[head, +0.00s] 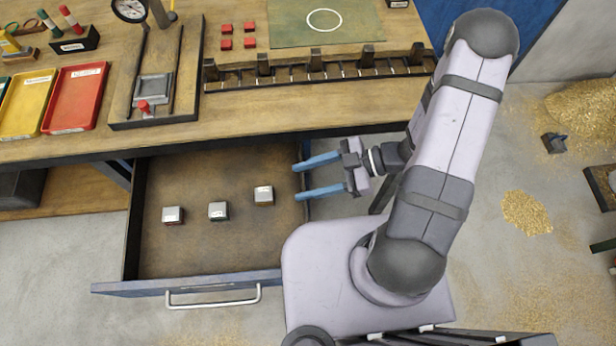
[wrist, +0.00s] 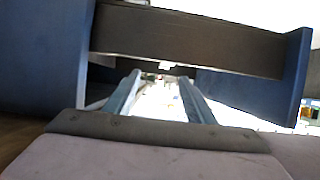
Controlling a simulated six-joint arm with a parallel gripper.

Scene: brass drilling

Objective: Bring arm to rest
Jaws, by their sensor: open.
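My gripper (head: 297,181) is open, with its two blue fingers apart and nothing seen between them. It is at the right side of the open drawer (head: 205,256), with the fingers pointing left and their tips at the drawer's right edge. In the wrist view my gripper (wrist: 162,78) also shows its fingers spread, with a dark panel and blue uprights close ahead. My arm is folded, reaching up from its base and back down to the gripper.
The drawer holds three small grey blocks (head: 218,211). Above it, the workbench (head: 300,107) carries a red tray (head: 75,98), a yellow tray (head: 27,103), a gauge stand (head: 155,90), several red blocks (head: 250,43) and a green mat (head: 290,25). Brass shavings (head: 527,212) lie on the floor at right.

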